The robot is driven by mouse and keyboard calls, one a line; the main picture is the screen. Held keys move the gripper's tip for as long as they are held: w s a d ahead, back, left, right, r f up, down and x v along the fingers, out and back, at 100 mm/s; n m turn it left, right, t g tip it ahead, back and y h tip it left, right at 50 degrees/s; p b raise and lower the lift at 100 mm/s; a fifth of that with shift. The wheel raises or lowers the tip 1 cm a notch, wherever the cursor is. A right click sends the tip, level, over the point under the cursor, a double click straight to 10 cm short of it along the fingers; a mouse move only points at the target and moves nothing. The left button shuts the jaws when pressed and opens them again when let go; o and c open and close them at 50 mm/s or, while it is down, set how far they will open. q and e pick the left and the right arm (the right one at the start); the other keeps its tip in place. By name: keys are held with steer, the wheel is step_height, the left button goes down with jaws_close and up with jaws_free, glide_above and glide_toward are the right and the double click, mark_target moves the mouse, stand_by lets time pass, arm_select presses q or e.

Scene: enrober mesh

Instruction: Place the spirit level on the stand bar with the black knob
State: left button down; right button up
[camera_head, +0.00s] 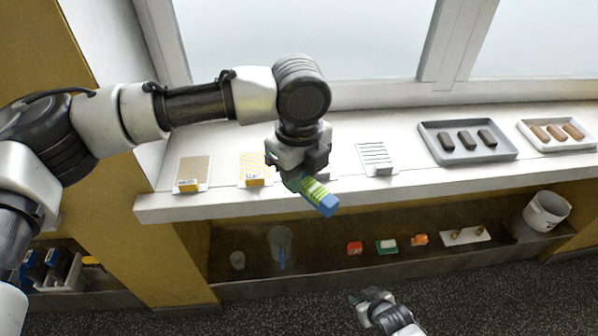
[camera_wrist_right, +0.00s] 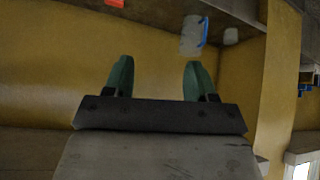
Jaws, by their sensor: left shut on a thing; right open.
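My left gripper (camera_head: 301,183) is shut on a short bar with a blue end (camera_head: 327,204) and green-yellow sides, which may be the spirit level. It holds the bar tilted above the front edge of the windowsill; the fingers hide part of it. My right gripper (camera_head: 372,303) is low over the dark floor, in front of the lower shelf. In the right wrist view its two green fingers (camera_wrist_right: 154,78) are apart with nothing between them. I cannot make out a stand bar with a black knob in either view.
The white sill (camera_head: 220,206) bears several mesh cards, a grey tray (camera_head: 425,135) of dark bars and a white tray (camera_head: 526,131) of brown bars. The lower shelf holds a red block (camera_head: 355,248), a white board (camera_head: 482,239) with brass-coloured pegs, and a white bucket (camera_head: 545,211).

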arm_select(q)
steer(key=shift+w+a+f+n, duration=0.1)
steer(key=shift+a+n, duration=0.4)
steer(key=s+a+f+n, duration=0.2)
steer(key=a+n, duration=0.8)
steer(key=n, duration=0.3)
steer(key=s+a+f+n, duration=0.1)
steer(key=a+f+n, duration=0.1)
steer(key=a+n, duration=0.9)
steer(key=shift+s+a+f+n, duration=0.25)
steer(key=shift+s+f+n, duration=0.15)
steer(key=shift+n, duration=1.2)
arm_select(e)
steer(key=s+d+f+g, duration=0.1)
steer(key=s+f+g, duration=0.1)
steer(key=s+f, duration=0.4)
steer(key=s+d+f+m+g+h, duration=0.1)
steer(key=s+f, duration=0.5)
steer(key=s, duration=0.8)
steer(key=s+f+g, duration=0.4)
steer(key=s+f, duration=0.2)
steer(key=s, duration=0.5)
steer(key=shift+d+f+h, duration=0.35)
steer(key=shift+d+h, duration=0.05)
arm_select(q)
steer(key=shift+s+d, duration=0.1)
steer(key=shift+f, duration=0.15)
